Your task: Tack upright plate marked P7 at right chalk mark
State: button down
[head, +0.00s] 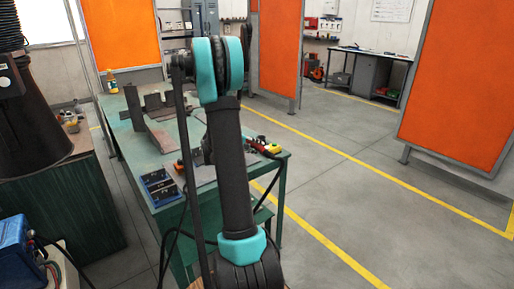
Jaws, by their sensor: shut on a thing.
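On the green welding table (140,165), a dark upright steel plate (134,107) stands at the end of a long flat steel piece (158,137). Other dark steel pieces (160,105) stand or lie just behind it. No P7 mark and no chalk mark can be read at this size. My arm rises through the middle of the head view and covers part of the table. My gripper cannot be made out; it seems hidden behind the arm. What it holds does not show.
A blue box (160,187) sits at the table's near left, and red and yellow tools (263,147) lie at its right edge. A green cabinet (60,205) stands left. Orange screens (465,85) stand behind and right. The yellow-lined floor (335,170) to the right is clear.

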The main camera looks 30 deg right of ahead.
aim_at(260, 148)
jog(key=shift+a, duration=0.55)
dwell(0.9)
jog(key=shift+s+r, duration=0.1)
jog(key=s+r, duration=0.3)
jog(key=shift+s+d+r, duration=0.15)
jog(key=shift+r, duration=3.15)
